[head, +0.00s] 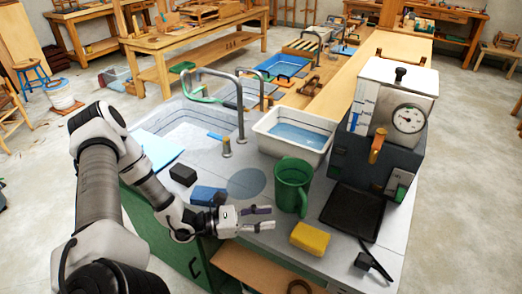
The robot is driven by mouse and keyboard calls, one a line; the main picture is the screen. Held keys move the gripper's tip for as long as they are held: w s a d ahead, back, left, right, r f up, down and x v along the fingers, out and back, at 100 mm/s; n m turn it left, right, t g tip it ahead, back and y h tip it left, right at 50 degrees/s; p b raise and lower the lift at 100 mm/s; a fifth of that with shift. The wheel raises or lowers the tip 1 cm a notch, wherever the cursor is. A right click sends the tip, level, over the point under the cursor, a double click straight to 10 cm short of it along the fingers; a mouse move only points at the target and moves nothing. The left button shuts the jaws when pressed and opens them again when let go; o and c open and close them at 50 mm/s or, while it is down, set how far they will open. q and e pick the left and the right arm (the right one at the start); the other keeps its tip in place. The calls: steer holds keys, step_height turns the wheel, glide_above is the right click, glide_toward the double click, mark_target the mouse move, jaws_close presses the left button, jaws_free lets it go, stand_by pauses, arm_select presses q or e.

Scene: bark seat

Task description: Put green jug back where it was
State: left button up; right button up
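The green jug (292,187) stands upright on the grey counter (231,158), right of centre, in front of the white basin. A darker round patch (246,183) lies on the counter just left of the jug. My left gripper (272,218) is near the counter's front edge, below and left of the jug. Its two fingers point right with a gap between them, and nothing is held. The fingertips look apart from the jug. My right gripper is not in view.
A yellow sponge (309,238) lies in front of the jug, and a black tray (353,216) lies right of it. A blue block (207,195) and a black block (183,174) lie to the left. The white basin (294,137), a tap (239,110) and a boxed device with a dial (409,119) stand behind.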

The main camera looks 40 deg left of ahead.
arm_select(q)
steer(key=s+d+f+m+g+h, duration=0.1)
steer(key=s+d+f+m+g, duration=0.8)
steer(key=s+d+g, duration=0.4)
steer(key=s+a+f+m+g+y, duration=0.5)
steer(key=s+f+m+g+y, duration=0.1)
steer(key=s+m+y, duration=0.3)
steer(key=w+d+f+m+t+y, duration=0.1)
steer(key=w+m+t, duration=0.3)
steer(key=m, duration=0.6)
steer(key=shift+w+d+f+t+y, duration=0.35)
steer(key=shift+w+d+y, duration=0.25)
steer(key=shift+w+y, duration=0.3)
steer(key=shift+w, duration=0.1)
